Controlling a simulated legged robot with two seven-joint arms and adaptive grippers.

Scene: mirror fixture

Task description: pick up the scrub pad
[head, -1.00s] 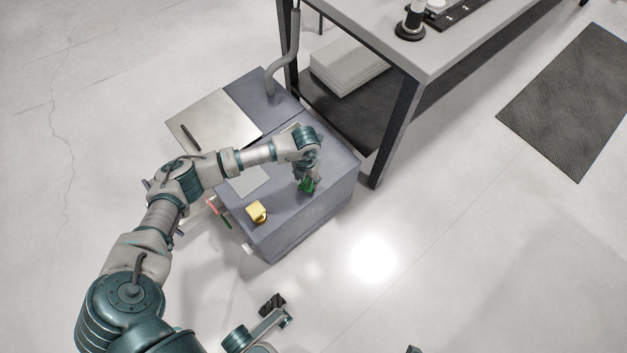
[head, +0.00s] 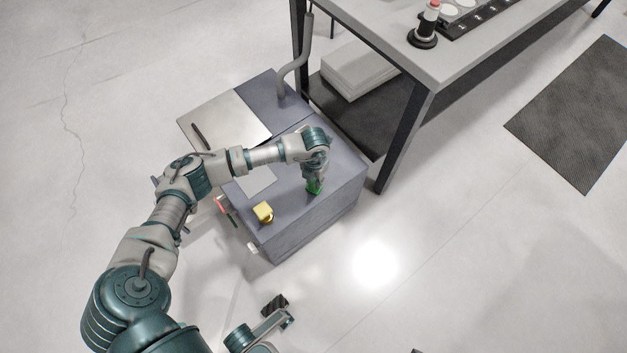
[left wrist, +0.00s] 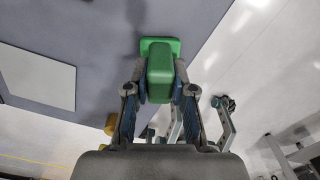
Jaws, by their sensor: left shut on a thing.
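The scrub pad is a green block with a wider flat base, seen in the left wrist view (left wrist: 160,72). In the head view it is a small green patch (head: 314,187) over the grey box top, partly hidden by the gripper. My left gripper (head: 315,180) points down and is shut on the scrub pad. In the left wrist view its fingers (left wrist: 160,92) press on both sides of the green block. I cannot tell whether the pad touches the box top. My right gripper (head: 275,304) is low in the head view, and its jaw opening is unclear.
The grey box (head: 310,222) holds a yellow block (head: 263,211) left of the pad and a pale plate (head: 258,181) behind it. A workbench (head: 440,72) stands behind, its leg close to the box. Floor on the right is clear up to a dark mat (head: 580,120).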

